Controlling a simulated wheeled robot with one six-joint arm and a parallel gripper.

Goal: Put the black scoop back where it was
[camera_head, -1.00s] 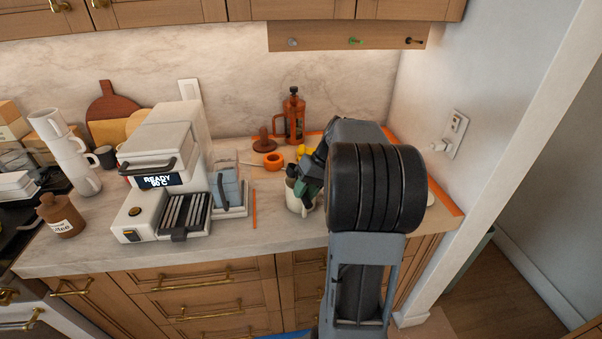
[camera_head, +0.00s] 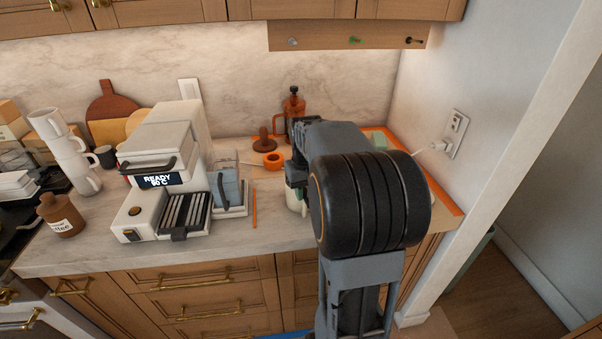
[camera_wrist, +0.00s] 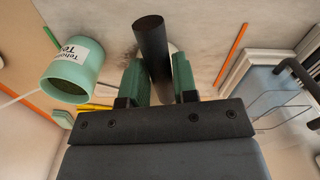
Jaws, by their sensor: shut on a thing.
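The black scoop shows in the wrist view as a dark, round black handle (camera_wrist: 151,42) between the two green fingers of my gripper (camera_wrist: 158,72). The fingers are shut on it. The scoop's other end is hidden or too unclear to make out. In the head view my gripper (camera_head: 296,174) is over the right part of the counter, above a pale cup (camera_head: 295,203) that my arm mostly hides. I cannot make out the scoop in the head view.
A green labelled canister (camera_wrist: 76,72) stands left in the wrist view. An orange ring (camera_head: 273,160) and a brown bottle (camera_head: 294,108) are behind my gripper. A coffee machine (camera_head: 160,150) with a clear container (camera_head: 228,190) stands left. The wall (camera_head: 480,70) bounds the right.

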